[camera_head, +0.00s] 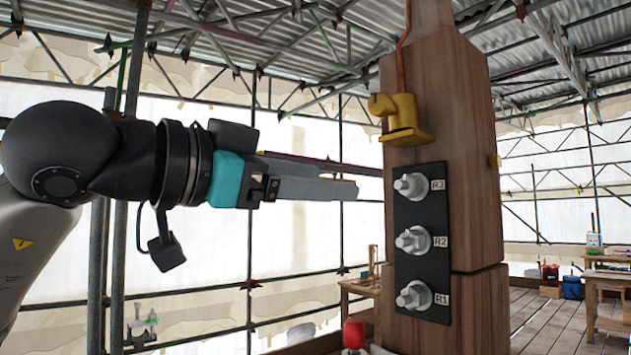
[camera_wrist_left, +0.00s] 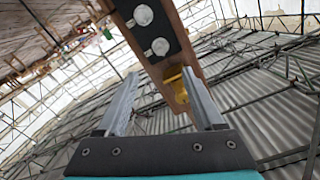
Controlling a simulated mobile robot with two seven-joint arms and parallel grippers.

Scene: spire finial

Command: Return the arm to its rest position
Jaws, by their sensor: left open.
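My left arm comes in from the left in the head view, and its gripper (camera_head: 350,189) points right toward the wooden post (camera_head: 470,175), apart from it. In the left wrist view the left gripper (camera_wrist_left: 160,92) has its two fingers spread, with nothing between them. On the post is a black plate (camera_head: 423,212) with several silver bolts, labelled R3, R2 and R1. A yellow fitting (camera_head: 403,120) with an orange cable sits above the plate; it also shows beyond the fingers in the left wrist view (camera_wrist_left: 177,92). My right gripper is in neither view.
Scaffold poles (camera_head: 250,200) and pale sheeting stand behind the arm. A red-topped object (camera_head: 353,334) is low beside the post. A wooden workbench (camera_head: 606,290) and a blue container (camera_head: 571,288) stand at the far right on the plank floor. The air around the gripper looks clear.

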